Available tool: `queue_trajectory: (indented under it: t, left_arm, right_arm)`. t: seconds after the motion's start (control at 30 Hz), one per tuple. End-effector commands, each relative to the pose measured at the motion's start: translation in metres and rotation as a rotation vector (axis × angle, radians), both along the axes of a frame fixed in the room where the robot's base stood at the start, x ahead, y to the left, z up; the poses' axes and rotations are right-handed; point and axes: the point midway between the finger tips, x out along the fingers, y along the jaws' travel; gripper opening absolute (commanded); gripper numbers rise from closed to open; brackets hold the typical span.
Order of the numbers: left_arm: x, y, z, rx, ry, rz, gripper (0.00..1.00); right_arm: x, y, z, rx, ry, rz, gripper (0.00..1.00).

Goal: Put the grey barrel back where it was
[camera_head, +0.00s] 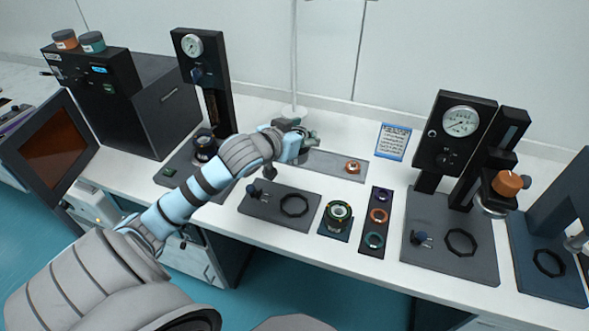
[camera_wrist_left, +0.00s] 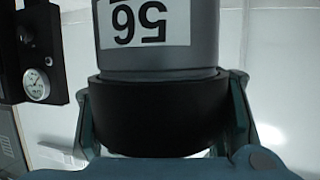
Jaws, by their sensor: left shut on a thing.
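In the left wrist view a grey barrel (camera_wrist_left: 158,58) with a wide black band (camera_wrist_left: 158,115) fills the middle. It bears a white label reading "56" upside down. My left gripper (camera_wrist_left: 165,125) is shut on it, a teal finger on each side of the band. In the head view my left gripper (camera_head: 299,138) is over the back of the table, above or near a long grey plate (camera_head: 325,165). The barrel is hard to make out there, and I cannot tell whether it touches anything. My right gripper is not in view.
An orange-brown ring piece (camera_head: 352,167) sits on the long plate's right end. In front are a plate with a black ring (camera_head: 294,205), a dark round part (camera_head: 338,214) and a ring rack (camera_head: 376,217). Gauge stands rise left (camera_head: 203,75) and right (camera_head: 452,135).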

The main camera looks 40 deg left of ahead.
Motion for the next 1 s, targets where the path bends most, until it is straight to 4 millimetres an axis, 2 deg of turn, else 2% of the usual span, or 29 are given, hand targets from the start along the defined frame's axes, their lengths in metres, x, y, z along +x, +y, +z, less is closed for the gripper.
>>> queue_trajectory:
  t: [0.07, 0.17, 0.4, 0.5, 0.67, 0.8, 0.9, 1.0]
  left_arm:
    - [0.002, 0.005, -0.001, -0.001, 0.0, 0.032, 0.11]
    - [0.002, 0.007, -0.019, -0.002, 0.004, 0.046, 0.11]
    - [0.001, 0.006, -0.111, -0.002, 0.006, 0.044, 0.11]
    - [0.001, 0.006, -0.14, -0.001, 0.005, 0.043, 0.11]
    - [0.002, 0.006, -0.164, 0.001, 0.002, 0.041, 0.11]
    - [0.002, 0.006, -0.193, 0.001, 0.003, 0.041, 0.11]
    - [0.002, 0.006, -0.2, 0.002, 0.0, 0.04, 0.11]
    - [0.002, 0.006, -0.198, 0.003, 0.0, 0.04, 0.11]
  right_arm:
    - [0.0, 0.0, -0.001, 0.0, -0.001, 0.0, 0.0]
    - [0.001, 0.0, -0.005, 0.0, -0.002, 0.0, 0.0]
    - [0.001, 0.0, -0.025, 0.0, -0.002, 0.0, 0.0]
    - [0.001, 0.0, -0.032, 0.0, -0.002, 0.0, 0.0]
    - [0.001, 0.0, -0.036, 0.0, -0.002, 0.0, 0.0]
    - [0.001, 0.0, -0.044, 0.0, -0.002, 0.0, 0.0]
    - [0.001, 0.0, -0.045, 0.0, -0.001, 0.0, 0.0]
    - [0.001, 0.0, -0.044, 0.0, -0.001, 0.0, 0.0]
